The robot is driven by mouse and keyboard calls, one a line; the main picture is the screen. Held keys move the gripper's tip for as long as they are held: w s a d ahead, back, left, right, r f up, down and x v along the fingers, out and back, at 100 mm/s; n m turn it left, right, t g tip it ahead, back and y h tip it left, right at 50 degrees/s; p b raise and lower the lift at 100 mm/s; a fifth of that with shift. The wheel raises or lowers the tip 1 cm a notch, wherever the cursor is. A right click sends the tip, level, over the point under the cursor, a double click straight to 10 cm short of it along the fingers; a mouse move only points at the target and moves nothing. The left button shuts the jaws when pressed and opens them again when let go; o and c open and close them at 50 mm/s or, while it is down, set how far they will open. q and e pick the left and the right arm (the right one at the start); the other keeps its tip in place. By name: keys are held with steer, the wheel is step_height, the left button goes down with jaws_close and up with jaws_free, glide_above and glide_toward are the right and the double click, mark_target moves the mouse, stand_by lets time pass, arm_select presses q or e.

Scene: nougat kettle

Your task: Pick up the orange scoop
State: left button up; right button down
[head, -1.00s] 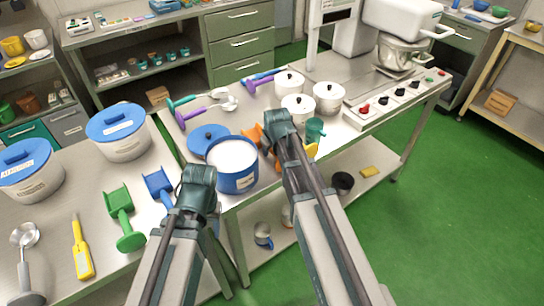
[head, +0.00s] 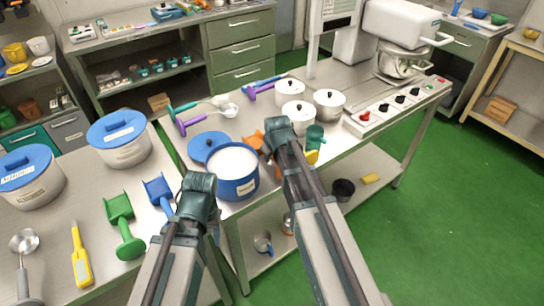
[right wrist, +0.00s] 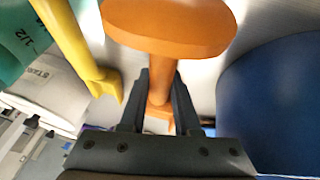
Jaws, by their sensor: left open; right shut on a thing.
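The orange scoop (head: 254,139) is on the metal table just right of the blue pot, mostly hidden behind my right arm in the head view. In the right wrist view the orange scoop (right wrist: 165,25) shows a wide rounded end and a narrow stem. My right gripper (right wrist: 160,100) is shut on that stem, one finger on each side. In the head view my right gripper (head: 278,138) is over the table's near edge. My left gripper (head: 198,190) is in front of the blue pot, apart from it; its fingers are hidden in that view.
The blue pot (head: 238,185) of white contents stands close left of the scoop. A teal cup (head: 315,136) and a yellow tool (head: 312,157) are close on its right. Lidded white pots (head: 298,115) stand behind. Blue and green scoops lie on the left table.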

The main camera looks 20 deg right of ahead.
step_height(320, 180, up, 15)
steer(key=p, duration=1.4)
steer(key=shift+p, duration=0.4)
